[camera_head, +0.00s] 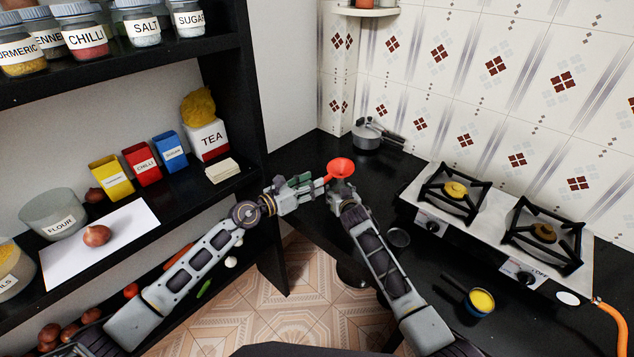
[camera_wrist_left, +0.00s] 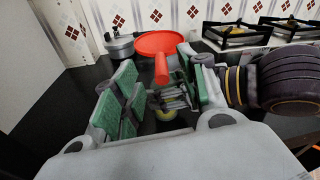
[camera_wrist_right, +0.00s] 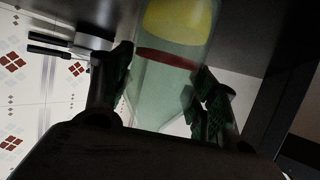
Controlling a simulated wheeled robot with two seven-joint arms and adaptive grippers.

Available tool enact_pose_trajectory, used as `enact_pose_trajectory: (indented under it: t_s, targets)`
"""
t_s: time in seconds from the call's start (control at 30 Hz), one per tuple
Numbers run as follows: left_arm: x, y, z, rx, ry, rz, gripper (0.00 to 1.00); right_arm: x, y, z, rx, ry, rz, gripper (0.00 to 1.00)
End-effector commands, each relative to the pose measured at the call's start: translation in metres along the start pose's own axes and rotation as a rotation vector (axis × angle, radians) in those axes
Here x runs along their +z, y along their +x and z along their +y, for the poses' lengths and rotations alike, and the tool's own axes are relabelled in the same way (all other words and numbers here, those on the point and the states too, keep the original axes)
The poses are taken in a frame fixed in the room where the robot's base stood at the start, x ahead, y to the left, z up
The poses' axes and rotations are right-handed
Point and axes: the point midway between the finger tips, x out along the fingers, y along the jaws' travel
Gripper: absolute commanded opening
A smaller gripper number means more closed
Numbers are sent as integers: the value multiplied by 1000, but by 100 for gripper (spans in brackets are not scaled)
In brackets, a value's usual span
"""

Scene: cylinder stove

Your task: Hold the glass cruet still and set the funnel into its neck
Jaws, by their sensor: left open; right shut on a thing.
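My left gripper (camera_head: 318,185) is open, green pads apart, beside the spout. My right gripper (camera_head: 343,186) is just below the funnel. In the right wrist view my right gripper (camera_wrist_right: 158,100) is shut on the clear greenish glass cruet (camera_wrist_right: 155,95), with yellow and a red band visible. The grippers hide the cruet's neck; I cannot tell whether the spout is inside.
A steel pot (camera_head: 370,133) stands on the black counter behind the grippers. The stove (camera_head: 490,215) is to the right, with a small cup of yellow contents (camera_head: 481,302) in front. The shelf (camera_head: 245,150) with jars and tins is at left. Open floor lies below.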

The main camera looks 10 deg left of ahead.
Motion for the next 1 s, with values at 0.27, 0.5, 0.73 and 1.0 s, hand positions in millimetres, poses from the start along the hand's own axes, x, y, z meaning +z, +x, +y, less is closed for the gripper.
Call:
enact_pose_trajectory:
  t_s: [0.27,0.5,0.73,1.0]
  targets:
    - [-1,-31,0,0,0,2,42,0,0,0,0,0,0,28]
    - [-1,-55,0,0,0,1,42,0,0,0,0,0,0,28]
    - [0,-69,0,-1,-1,1,42,0,0,0,0,0,0,28]
    - [0,-73,0,-1,0,0,42,0,0,0,0,0,0,28]
